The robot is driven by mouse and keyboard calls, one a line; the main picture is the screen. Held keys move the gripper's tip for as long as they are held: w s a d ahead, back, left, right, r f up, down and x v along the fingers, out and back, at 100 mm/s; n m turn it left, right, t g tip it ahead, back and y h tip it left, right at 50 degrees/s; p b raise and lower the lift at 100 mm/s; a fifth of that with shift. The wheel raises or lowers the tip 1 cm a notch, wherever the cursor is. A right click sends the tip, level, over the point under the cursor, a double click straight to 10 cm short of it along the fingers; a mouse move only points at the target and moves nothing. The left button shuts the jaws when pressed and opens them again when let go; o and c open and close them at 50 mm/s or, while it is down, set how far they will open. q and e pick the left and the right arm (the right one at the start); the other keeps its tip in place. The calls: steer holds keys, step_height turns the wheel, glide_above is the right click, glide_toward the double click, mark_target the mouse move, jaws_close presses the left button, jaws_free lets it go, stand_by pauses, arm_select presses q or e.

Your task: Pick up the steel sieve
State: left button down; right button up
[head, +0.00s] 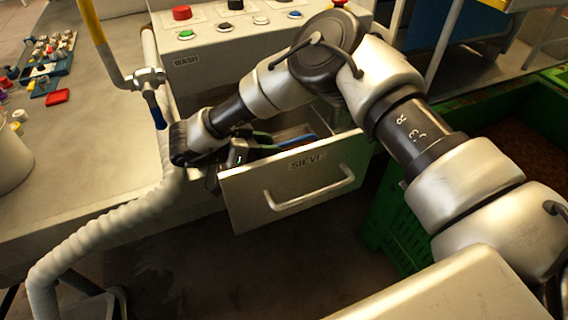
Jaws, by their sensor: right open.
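An open drawer (291,181) labelled SIEVE, with a bar handle, stands pulled out below a control panel. My right arm reaches over the drawer from the right. My right gripper (236,156) is at the drawer's left end, by its inner edge, and is open. Inside the drawer, dark, blue and greenish shapes show in part. I cannot tell whether one of them is the steel sieve, since my arm and the drawer front hide much of the inside. My left gripper does not show.
The control panel (205,52) marked WASH has coloured buttons. A ribbed white hose (120,212) hangs left of the drawer. A grey table (95,130) holds a red block (57,97) and small items. A green crate (402,235) stands at the right. The dark floor before the drawer is clear.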

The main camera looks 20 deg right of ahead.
jaws_close()
steer(key=shift+r, duration=0.1)
stand_by(1.3)
